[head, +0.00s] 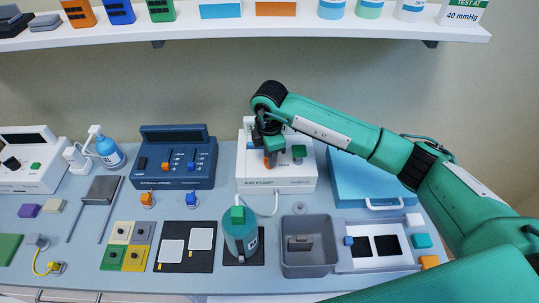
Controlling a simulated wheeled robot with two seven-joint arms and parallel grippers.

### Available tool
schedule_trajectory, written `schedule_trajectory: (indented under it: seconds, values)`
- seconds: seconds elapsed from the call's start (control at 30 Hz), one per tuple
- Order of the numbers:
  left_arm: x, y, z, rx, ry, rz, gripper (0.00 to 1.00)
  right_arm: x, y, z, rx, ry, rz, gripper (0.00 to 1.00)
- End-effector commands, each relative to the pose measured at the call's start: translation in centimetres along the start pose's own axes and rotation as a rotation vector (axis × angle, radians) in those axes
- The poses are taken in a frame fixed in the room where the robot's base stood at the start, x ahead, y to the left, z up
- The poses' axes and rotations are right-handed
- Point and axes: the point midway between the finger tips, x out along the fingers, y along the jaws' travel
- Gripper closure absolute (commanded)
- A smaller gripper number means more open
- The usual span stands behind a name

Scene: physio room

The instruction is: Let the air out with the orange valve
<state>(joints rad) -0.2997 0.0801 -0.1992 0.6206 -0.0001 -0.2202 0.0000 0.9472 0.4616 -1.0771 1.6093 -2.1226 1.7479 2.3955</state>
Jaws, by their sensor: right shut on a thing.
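The white air pump (283,185) stands at the back middle of the bench. The orange valve (270,161) shows at its front, partly covered by my right gripper. My right gripper (269,150) reaches in from the right, points down and is shut on the orange valve; its fingertips are small and partly hidden. A green knob (299,151) sits beside it on the pump. A pale tube (270,208) runs from the pump towards a teal cylinder (240,240) with a green top. My left gripper is not in view.
A dark blue control unit (173,178) stands left of the pump, and a blue case (365,185) right of it under my right arm. A grey bin (308,262) stands in front. A white shelf (250,31) with boxes runs above.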

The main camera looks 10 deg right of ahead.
Motion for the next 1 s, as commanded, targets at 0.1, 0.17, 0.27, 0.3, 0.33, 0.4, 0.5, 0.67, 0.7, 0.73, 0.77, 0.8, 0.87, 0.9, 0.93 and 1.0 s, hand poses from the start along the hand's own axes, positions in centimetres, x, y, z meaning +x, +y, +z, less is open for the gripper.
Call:
schedule_trajectory:
  seconds: [0.1,0.17,0.27,0.3,0.33,0.4,0.5,0.67,0.7,0.73,0.77,0.8,0.87,0.9,0.93,1.0]
  values:
    - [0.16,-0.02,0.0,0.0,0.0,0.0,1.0,-0.06,0.09,0.04,0.063,0.0,0.003,0.98]
    - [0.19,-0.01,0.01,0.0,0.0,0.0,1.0,-0.06,0.09,0.04,0.088,0.0,0.003,0.98]
    - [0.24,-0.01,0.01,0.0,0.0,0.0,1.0,-0.07,0.08,0.04,0.121,-0.001,0.003,0.98]
    - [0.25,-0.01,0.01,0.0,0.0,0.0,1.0,-0.07,0.07,0.05,0.131,-0.001,0.003,0.98]
    - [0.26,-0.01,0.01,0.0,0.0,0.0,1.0,-0.08,0.08,0.05,0.138,-0.001,0.003,0.98]
    - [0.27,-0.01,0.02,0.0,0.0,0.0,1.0,-0.09,0.07,0.06,0.148,-0.001,0.003,0.98]
    - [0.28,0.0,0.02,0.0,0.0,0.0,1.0,-0.1,0.08,0.07,0.158,-0.001,0.003,0.98]
    - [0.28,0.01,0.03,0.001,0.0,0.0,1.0,-0.11,0.08,0.07,0.161,-0.001,0.003,0.98]
    - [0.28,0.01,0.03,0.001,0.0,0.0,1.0,-0.11,0.08,0.07,0.161,-0.001,0.003,0.98]
    - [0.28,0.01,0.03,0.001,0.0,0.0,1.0,-0.11,0.08,0.07,0.161,-0.001,0.003,0.98]
    - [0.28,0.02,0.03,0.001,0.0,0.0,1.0,-0.11,0.08,0.07,0.161,-0.001,0.003,0.98]
    - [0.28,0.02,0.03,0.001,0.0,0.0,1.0,-0.11,0.08,0.07,0.161,-0.001,0.003,0.98]
    - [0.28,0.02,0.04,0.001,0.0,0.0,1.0,-0.11,0.08,0.07,0.16,-0.001,0.003,0.98]
    - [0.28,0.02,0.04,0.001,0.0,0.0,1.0,-0.11,0.08,0.07,0.16,0.0,0.003,0.72]
    - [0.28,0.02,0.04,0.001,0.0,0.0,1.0,-0.12,0.09,0.07,0.16,0.0,0.003,0.69]
    - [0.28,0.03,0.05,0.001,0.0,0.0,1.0,-0.1,0.07,0.06,0.16,0.0,0.003,0.69]
